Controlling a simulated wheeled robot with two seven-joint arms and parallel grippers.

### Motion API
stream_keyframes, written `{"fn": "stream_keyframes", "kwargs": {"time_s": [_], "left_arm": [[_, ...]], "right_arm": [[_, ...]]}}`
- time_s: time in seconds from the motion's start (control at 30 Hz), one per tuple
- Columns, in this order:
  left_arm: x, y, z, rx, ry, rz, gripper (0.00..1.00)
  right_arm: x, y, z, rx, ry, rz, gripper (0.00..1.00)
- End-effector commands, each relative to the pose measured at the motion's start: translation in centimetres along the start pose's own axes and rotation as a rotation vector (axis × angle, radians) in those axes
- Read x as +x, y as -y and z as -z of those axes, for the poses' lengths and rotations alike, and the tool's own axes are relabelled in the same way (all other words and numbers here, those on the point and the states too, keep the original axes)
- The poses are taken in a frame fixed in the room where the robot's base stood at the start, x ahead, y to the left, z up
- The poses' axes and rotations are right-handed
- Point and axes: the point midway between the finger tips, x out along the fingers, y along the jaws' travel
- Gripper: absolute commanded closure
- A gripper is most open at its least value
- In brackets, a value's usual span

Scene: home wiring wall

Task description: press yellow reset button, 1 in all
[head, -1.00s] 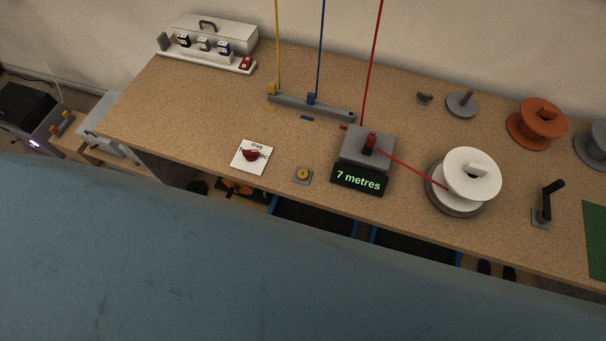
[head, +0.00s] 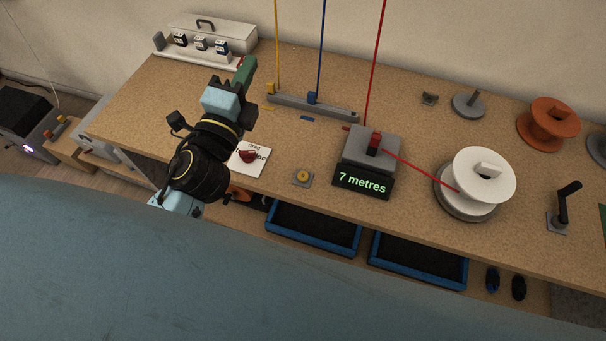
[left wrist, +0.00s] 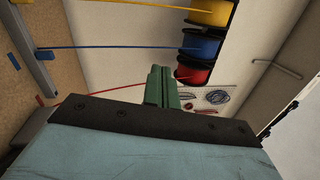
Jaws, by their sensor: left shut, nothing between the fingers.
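The yellow reset button (head: 303,176) sits on a small grey square plate near the front edge of the wooden bench, left of the meter box. My left gripper (head: 247,66) is raised over the left part of the bench, up and left of the button in the head view. Its green fingers are shut and empty, and they also show in the left wrist view (left wrist: 160,84). The button is clear of the gripper and not covered. My right gripper is not in view.
The meter box (head: 364,180) reads "7 metres", with a red wire running to the white spool (head: 483,176). Upright yellow, blue and red wires rise behind. Blue-edged trays (head: 312,229) are below the bench.

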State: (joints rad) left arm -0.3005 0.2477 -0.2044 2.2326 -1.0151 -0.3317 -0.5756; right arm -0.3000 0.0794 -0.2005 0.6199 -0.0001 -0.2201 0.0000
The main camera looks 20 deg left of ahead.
Motion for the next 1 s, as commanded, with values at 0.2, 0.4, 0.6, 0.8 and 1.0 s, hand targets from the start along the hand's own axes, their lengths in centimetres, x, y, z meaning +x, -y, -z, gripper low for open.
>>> {"fn": "stream_keyframes", "kwargs": {"time_s": [0.2,0.4,0.6,0.8,1.0], "left_arm": [[0.4,3.5,8.9,0.756,-0.409,0.404,1.00],[-2.0,-2.0,14.5,1.440,-0.821,0.671,1.00],[-3.6,-9.4,13.5,1.917,-1.212,0.785,1.00],[-4.2,-12.7,11.3,2.106,-1.426,0.801,1.00],[-4.3,-13.1,10.9,2.127,-1.455,0.800,1.00]], "right_arm": [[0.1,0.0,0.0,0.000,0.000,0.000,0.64],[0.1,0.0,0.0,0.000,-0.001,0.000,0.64],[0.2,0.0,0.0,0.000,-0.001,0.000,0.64],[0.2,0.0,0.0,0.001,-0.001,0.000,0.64],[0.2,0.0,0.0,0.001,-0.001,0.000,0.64]]}}
